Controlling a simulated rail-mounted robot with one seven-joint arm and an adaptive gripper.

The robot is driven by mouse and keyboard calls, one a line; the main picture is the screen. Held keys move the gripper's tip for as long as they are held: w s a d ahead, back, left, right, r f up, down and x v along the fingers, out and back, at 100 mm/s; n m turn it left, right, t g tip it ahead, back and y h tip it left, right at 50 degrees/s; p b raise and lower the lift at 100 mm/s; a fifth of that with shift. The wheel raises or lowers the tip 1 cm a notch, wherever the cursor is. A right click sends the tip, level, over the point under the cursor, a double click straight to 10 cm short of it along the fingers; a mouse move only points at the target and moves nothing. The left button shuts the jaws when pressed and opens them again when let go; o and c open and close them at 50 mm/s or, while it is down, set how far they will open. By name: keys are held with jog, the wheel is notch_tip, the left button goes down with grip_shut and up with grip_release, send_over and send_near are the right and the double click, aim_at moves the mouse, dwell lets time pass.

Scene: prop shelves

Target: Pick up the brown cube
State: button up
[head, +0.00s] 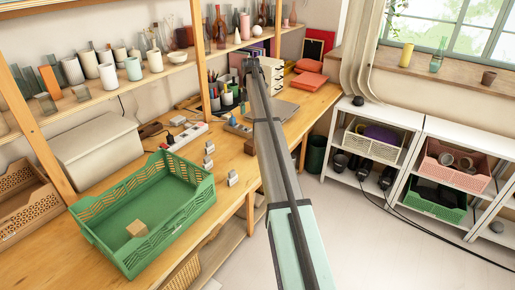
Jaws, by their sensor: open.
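The brown cube (137,228) is a small, light brown block. It lies inside a green slatted crate (190,215), on the crate floor near its front side. The crate stands on the wooden workbench at the lower left. My arm reaches up the middle of the view, and my gripper (252,65) is the small dark end at its far tip. It is open and looks empty, far up and to the right of the cube. Its finger details are too small to make out.
Several small grey blocks (208,162) lie right of the crate, and a large pale box (98,150) stands behind it. A wooden post (37,140) rises at the left. Shelves of cups and vases (106,75) hang above. The crate is open on top.

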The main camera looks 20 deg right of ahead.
aim_at(252, 142)
jog(key=shift+n, duration=0.3)
jog(key=f+p, duration=0.1)
jog(key=f, duration=0.3)
jog(key=f+p, duration=0.1)
jog(key=f, duration=0.3)
jog(key=f+p, duration=0.1)
jog(key=f, duration=0.3)
jog(key=shift+s+a, duration=0.1)
jog(key=shift+s, duration=0.2)
jog(key=shift+s+f+p, duration=0.1)
jog(key=shift+f+p, duration=0.9)
jog(key=shift+f, duration=1.65)
jog(key=c, duration=1.3)
